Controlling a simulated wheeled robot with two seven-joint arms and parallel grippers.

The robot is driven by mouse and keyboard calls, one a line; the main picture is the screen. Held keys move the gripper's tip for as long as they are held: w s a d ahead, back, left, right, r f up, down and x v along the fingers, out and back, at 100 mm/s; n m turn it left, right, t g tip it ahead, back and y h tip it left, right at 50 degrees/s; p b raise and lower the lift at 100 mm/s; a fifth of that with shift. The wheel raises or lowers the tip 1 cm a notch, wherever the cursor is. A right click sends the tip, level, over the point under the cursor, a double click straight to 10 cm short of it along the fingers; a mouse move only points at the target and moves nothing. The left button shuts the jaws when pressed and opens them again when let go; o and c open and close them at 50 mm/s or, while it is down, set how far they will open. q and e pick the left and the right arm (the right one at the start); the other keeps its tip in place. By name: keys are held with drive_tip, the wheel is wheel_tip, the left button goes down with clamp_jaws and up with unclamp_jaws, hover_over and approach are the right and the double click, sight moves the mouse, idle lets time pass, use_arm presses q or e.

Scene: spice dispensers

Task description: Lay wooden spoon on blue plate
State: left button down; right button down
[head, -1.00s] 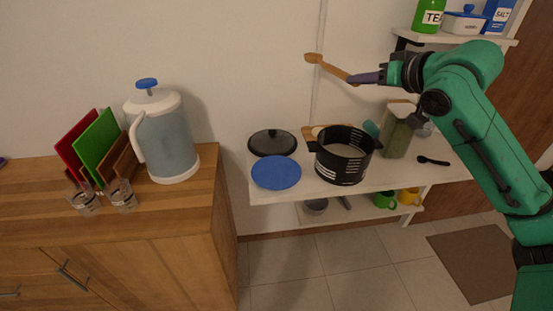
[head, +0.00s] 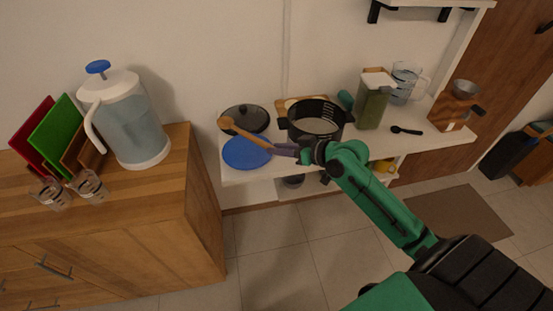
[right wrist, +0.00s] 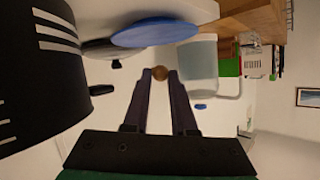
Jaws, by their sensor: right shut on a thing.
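The wooden spoon (head: 247,133) is held in my right gripper (head: 279,149), its head pointing left and its handle toward the jaws. In the head view the spoon overlaps the blue plate (head: 246,155), which lies flat at the left front of the white shelf. The spoon appears to be above the plate, but the exact height cannot be told. In the right wrist view, the two fingers of my right gripper (right wrist: 160,75) have the round brown end of the spoon (right wrist: 160,73) between them, with the blue plate (right wrist: 155,33) near. My left gripper is out of view.
A black pot (head: 316,124) stands right of the plate, close to my right gripper. A dark lid (head: 245,117) lies behind the plate. A green canister (head: 373,104) and a black spoon (head: 406,130) are farther right. A wooden cabinet (head: 205,190) with a water jug (head: 130,125) stands left.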

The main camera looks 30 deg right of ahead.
wheel_tip(320, 180, down, 5)
drive_tip(key=shift+f, duration=0.3)
drive_tip(key=c, duration=0.7)
unclamp_jaws()
